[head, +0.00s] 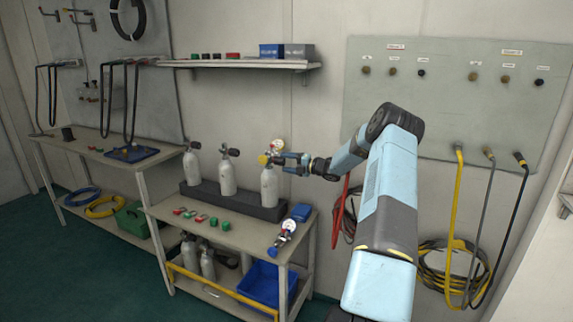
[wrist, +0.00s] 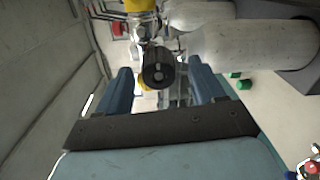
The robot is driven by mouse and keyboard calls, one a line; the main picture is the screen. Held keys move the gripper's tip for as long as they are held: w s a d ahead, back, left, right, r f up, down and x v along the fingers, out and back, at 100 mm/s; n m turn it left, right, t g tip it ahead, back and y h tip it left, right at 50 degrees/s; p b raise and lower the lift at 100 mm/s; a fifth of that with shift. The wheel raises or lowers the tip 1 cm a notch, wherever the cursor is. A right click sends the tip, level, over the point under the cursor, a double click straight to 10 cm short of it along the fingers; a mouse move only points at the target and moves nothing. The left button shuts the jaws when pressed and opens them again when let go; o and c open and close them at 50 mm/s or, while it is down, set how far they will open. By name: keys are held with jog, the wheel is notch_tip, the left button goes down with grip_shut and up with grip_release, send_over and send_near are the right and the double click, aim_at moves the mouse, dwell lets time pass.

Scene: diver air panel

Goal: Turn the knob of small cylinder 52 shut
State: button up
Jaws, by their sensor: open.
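Three small grey cylinders stand upright in a dark rack (head: 232,200) on the bench: a left one (head: 192,168), a middle one (head: 228,178) and a right one (head: 269,187). I cannot read a number 52 on any of them. The right one has a yellow part (head: 263,160) and a round gauge (head: 277,146) at its valve. My gripper (head: 286,160) is at this valve, coming from the right. In the wrist view a black round knob (wrist: 158,68) shows between the open fingers of my gripper (wrist: 160,80), with a visible gap on each side.
A shelf (head: 240,64) hangs above. A wall panel (head: 450,110) with hoses is at the right.

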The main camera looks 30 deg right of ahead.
jog(key=v, duration=1.2)
jog(key=shift+s+d, duration=0.2)
jog(key=shift+s, duration=0.1)
